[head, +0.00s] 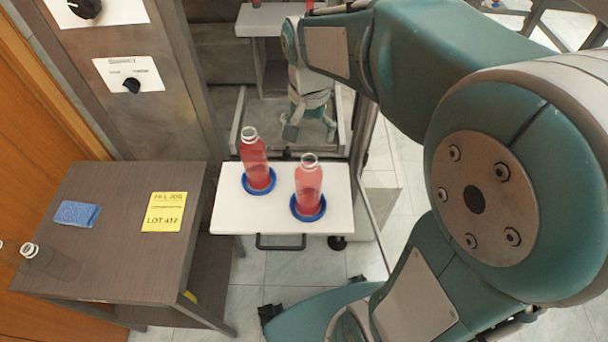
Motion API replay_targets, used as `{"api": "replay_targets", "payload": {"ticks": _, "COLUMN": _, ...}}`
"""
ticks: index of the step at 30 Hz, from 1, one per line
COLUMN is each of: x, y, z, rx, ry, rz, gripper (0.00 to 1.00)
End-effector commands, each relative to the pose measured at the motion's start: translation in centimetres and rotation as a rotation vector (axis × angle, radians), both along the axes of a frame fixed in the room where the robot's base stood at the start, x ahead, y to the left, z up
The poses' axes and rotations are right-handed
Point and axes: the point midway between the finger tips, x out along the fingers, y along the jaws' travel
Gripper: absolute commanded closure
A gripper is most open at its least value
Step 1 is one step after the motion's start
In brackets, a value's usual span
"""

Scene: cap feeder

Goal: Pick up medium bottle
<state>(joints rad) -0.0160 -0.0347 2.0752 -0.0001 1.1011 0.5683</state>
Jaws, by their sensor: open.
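Two clear bottles with red liquid stand upright on a white shelf (230,213). The left bottle (256,165) and the right bottle (308,187) each stand in a blue ring, and both are uncapped. They look close in size, and I cannot tell which is the medium one. A clear, apparently empty bottle (48,262) is on the dark side table at the far left. My gripper (309,133) points down beyond the two red bottles, open and apart from them. Nothing shows between its fingers.
The dark side table (120,190) holds a blue sponge (77,213) and a yellow lot label (164,211). A grey panel with knobs (130,84) rises behind it. A metal frame post stands right of the shelf.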

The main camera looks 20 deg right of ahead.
Motion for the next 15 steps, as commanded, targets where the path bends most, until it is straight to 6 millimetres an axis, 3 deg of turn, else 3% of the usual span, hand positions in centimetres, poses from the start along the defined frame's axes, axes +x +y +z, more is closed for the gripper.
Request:
{"api": "replay_targets", "payload": {"ticks": 6, "x": 0.0, "y": 0.0, "z": -3.7, "rx": 0.0, "ry": 0.005, "rz": 0.001, "gripper": 0.0}}
{"api": "replay_targets", "payload": {"ticks": 15, "x": 0.4, "y": -0.3, "z": -6.6, "rx": 0.0, "ry": 0.005, "rz": 0.001, "gripper": 0.0}}
